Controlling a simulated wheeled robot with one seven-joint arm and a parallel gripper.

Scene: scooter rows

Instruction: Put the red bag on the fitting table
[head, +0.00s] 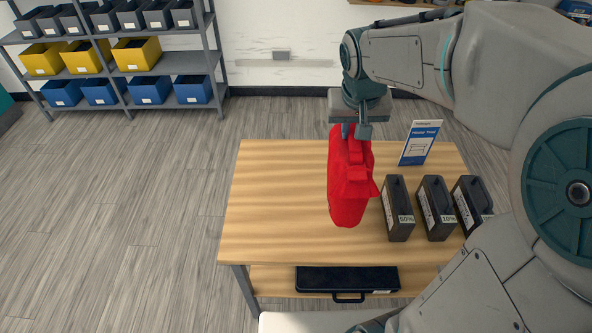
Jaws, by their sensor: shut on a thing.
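The red bag (349,185) hangs upright from my gripper (356,131) over the wooden table, which is the fitting table (275,190) by the small sign standing on it. My gripper is shut on the top of the bag. The bag is in front of part of the tabletop, just left of the dark boxes. I cannot tell whether its bottom touches the table or is a little above it.
Several dark labelled boxes (398,208) stand on the table's right side, with a sign (420,142) behind them. The table's left half is bare. A black case (347,280) lies on the lower shelf. A shelf rack (120,60) with bins stands back left.

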